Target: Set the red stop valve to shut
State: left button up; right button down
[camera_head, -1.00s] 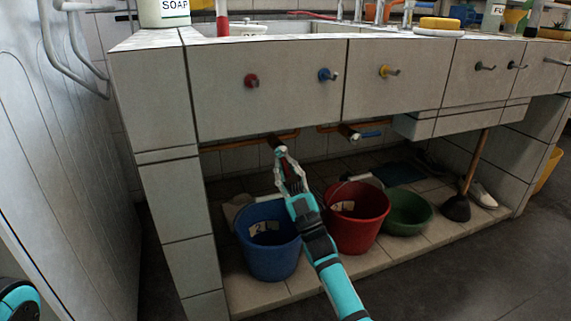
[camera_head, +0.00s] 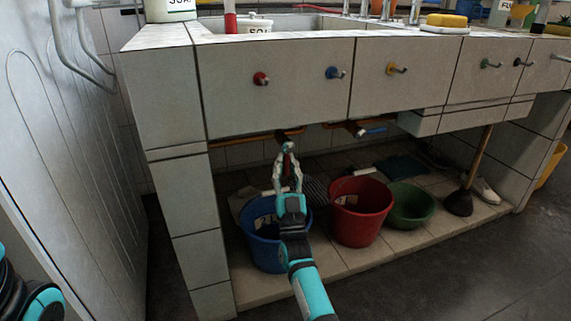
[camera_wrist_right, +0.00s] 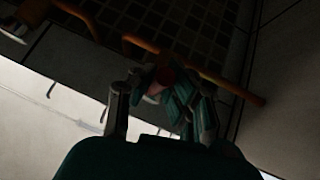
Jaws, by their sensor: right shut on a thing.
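The red stop valve (camera_head: 287,164) is under the sink, on a copper pipe below the front panel. Only a little of its red part shows between the fingers of my right gripper (camera_head: 287,168), above the blue bucket. The gripper is shut on it, and the fingers hide most of its shape. In the right wrist view the red part (camera_wrist_right: 166,76) shows between the two fingers (camera_wrist_right: 155,98), close to the copper pipe. The exact angle of the handle cannot be told. My left gripper is not in view; only part of my left arm shows at the lower left.
A blue bucket (camera_head: 267,251), a red bucket (camera_head: 360,225), a green basin (camera_head: 410,213) and a plunger (camera_head: 459,203) stand underneath. A second pipe end (camera_head: 356,130) is to the right.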

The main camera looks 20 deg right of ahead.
jog(key=shift+s+d+h, duration=0.1)
jog(key=shift+d+h, duration=0.15)
jog(key=shift+h, duration=0.05)
jog(key=c, duration=1.3)
grip_release()
jog(key=shift+s, duration=0.1)
jog(key=shift+c, duration=0.2)
jog(key=shift+a, duration=0.1)
jog(key=shift+s+f, duration=0.15)
jog(key=shift+f, duration=0.1)
jog(key=v, duration=1.1)
jog(key=shift+s, duration=0.2)
jog(key=shift+f, duration=0.1)
